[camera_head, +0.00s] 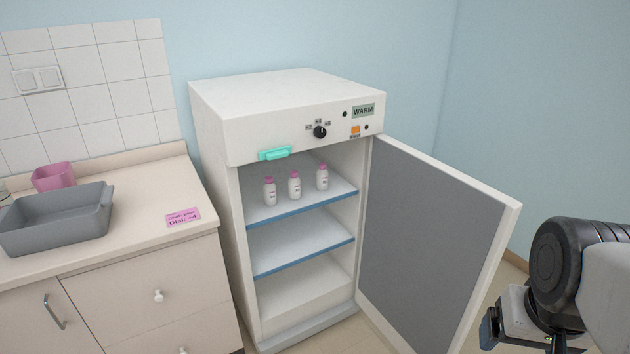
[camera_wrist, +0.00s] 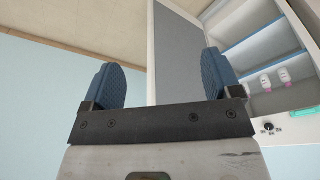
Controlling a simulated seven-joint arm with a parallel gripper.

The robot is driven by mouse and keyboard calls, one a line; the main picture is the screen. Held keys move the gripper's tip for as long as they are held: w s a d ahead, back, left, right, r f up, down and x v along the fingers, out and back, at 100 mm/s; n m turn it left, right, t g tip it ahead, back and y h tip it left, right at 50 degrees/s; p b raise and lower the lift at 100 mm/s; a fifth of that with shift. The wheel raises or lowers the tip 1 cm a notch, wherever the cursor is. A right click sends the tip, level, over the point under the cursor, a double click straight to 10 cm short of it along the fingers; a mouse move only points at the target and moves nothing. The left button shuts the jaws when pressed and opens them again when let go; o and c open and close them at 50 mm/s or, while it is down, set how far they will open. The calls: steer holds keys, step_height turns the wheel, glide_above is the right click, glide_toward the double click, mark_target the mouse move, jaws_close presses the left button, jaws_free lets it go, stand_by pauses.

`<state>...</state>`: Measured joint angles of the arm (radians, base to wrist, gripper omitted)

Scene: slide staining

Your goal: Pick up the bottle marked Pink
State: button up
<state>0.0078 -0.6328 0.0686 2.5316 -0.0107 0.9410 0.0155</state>
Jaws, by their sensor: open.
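Three small white bottles with pink caps stand upright in a row on the top shelf of the open cabinet: a left one (camera_head: 269,191), a middle one (camera_head: 294,185) and a right one (camera_head: 322,177). Their labels are too small to read, so I cannot tell which is marked Pink. Two bottles also show upside down at the right of the wrist view (camera_wrist: 265,82) (camera_wrist: 284,75). My gripper (camera_wrist: 160,75) is open and empty, with blue fingers apart. In the head view it is at the lower right, outside the cabinet beyond the open door, well away from the bottles.
The white cabinet (camera_head: 212,135) has a dial, a WARM display and a teal handle (camera_head: 275,154). Its door (camera_head: 430,245) stands open between my arm and the shelves. Lower shelves are empty. The counter holds a grey tray (camera_head: 55,225), pink cup (camera_head: 53,177) and pink note (camera_head: 183,217).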

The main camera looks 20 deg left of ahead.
steer(key=w+a+n+t+y, duration=0.1)
steer(key=w+a+n+t, duration=0.4)
steer(key=w, duration=1.1)
steer(key=w+a+n+y, duration=0.1)
steer(key=w+a+n, duration=0.7)
steer(key=w, duration=0.8)
steer(key=w+a+n+t, duration=0.35)
steer(key=w+n, duration=0.45)
steer(key=w, duration=0.7)
steer(key=n+t+y, duration=0.3)
steer(key=n+y, duration=0.4)
steer(key=n, duration=1)
glide_above(296, 185)
steer(key=s+d, duration=0.3)
steer(key=d, duration=0.4)
steer(key=s+d, duration=0.3)
steer(key=d, duration=0.3)
step_height(296, 185, down, 17)
steer(key=a+f+n+y, duration=0.1)
steer(key=a+f+n, duration=0.1)
steer(key=a+f, duration=0.1)
steer(key=w+a+f+n+y, duration=0.1)
steer(key=a+f+n, duration=0.1)
steer(key=a+f, duration=0.1)
steer(key=w+a+f+n+y, duration=0.1)
steer(key=a+f+n, duration=0.1)
steer(key=a+f, duration=0.1)
steer(key=shift+a+f+g, duration=0.25)
steer(key=shift+w, duration=0.1)
steer(key=shift+x, duration=1.25)
